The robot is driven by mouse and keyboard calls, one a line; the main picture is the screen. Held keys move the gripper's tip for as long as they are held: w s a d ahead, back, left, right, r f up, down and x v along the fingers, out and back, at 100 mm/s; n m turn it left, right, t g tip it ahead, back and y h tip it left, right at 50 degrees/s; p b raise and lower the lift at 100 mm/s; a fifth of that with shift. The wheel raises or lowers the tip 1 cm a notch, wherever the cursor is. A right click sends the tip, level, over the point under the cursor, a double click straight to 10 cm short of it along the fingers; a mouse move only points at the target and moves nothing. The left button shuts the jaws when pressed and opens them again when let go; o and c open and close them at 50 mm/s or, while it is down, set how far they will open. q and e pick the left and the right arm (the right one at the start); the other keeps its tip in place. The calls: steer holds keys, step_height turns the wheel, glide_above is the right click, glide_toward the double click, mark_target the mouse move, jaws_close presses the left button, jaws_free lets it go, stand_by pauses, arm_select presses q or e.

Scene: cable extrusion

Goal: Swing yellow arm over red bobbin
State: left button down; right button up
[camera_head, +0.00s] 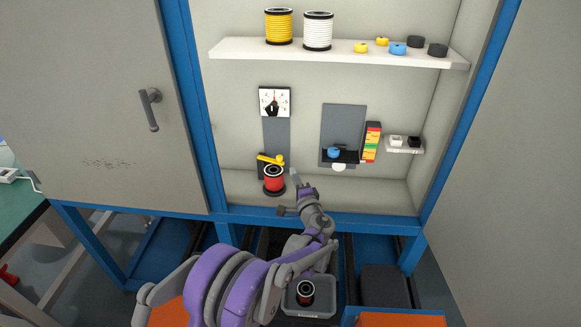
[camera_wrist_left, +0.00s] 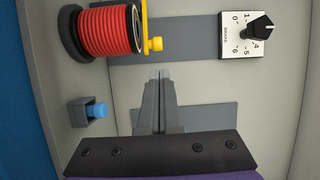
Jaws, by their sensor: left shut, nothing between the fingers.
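The red bobbin (camera_head: 273,182) stands upright on the cabinet's lower shelf, below the dial panel. The yellow arm (camera_head: 271,159) lies roughly sideways at the bobbin's upper end, its knobbed end to the right. In the left wrist view the red bobbin (camera_wrist_left: 110,32) is at upper left, and the yellow arm (camera_wrist_left: 149,28) runs along its right-hand flange, ending in a round knob. I cannot tell whether they touch. My left gripper (camera_head: 294,173) is shut and empty, just right of the bobbin. Its fingertips (camera_wrist_left: 160,74) are apart from the yellow knob. My right gripper is not in view.
The brake dial (camera_head: 274,102) is above the bobbin. The upper shelf (camera_head: 340,52) carries yellow and white spools and small discs. A grey bin (camera_head: 322,304) holds another spool below.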

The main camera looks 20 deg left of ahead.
arm_select(q)
steer(key=x, duration=0.9)
steer(key=shift+p, duration=0.35)
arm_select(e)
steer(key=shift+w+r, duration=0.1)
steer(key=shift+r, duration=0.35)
arm_select(q)
steer(key=shift+a, duration=0.15)
